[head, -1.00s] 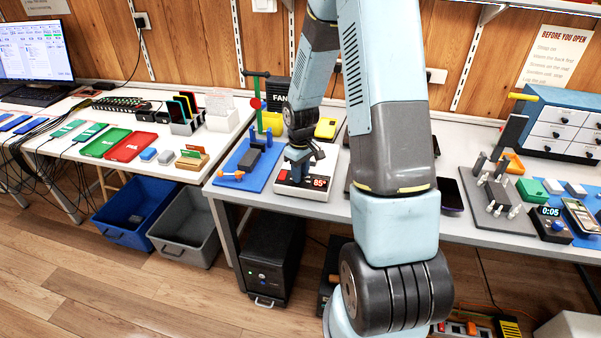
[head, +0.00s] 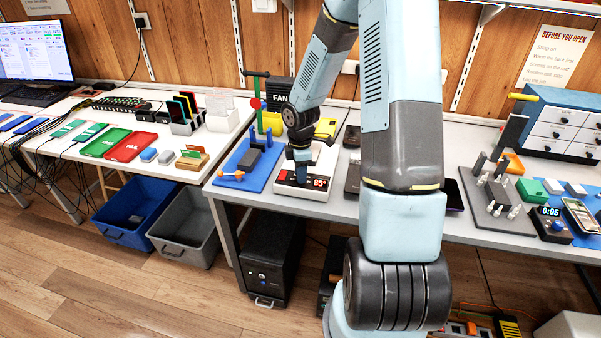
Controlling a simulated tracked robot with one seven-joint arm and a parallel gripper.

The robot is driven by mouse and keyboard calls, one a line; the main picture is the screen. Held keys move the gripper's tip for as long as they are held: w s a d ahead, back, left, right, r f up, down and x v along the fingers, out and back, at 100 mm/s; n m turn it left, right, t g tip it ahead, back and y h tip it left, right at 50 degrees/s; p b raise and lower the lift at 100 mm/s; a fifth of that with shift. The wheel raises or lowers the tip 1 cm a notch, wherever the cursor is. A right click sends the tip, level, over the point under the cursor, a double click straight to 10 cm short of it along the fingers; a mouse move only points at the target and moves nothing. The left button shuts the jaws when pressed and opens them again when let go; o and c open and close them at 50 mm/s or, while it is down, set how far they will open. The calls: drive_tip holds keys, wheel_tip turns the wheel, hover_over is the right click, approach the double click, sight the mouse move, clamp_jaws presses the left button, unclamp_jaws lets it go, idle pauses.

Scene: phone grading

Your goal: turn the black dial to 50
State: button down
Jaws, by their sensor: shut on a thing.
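A white and dark heating plate unit (head: 318,197) with a red "85°" readout (head: 319,183) stands on the right bench, near its front edge. My gripper (head: 301,179) points down onto the unit's front, just left of the readout. It is shut on the black dial there. The dial is hidden by the fingers, so its pointer cannot be seen.
A black fan box (head: 280,92) and a yellow item (head: 326,127) stand behind.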

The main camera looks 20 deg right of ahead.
drive_tip(key=shift+w+n, duration=0.15)
drive_tip(key=shift+n, duration=1.65)
drive_tip(key=c, duration=0.8)
unclamp_jaws()
drive_tip(key=shift+c, duration=0.2)
wheel_tip(320, 180, up, 14)
drive_tip(key=shift+f, duration=0.15)
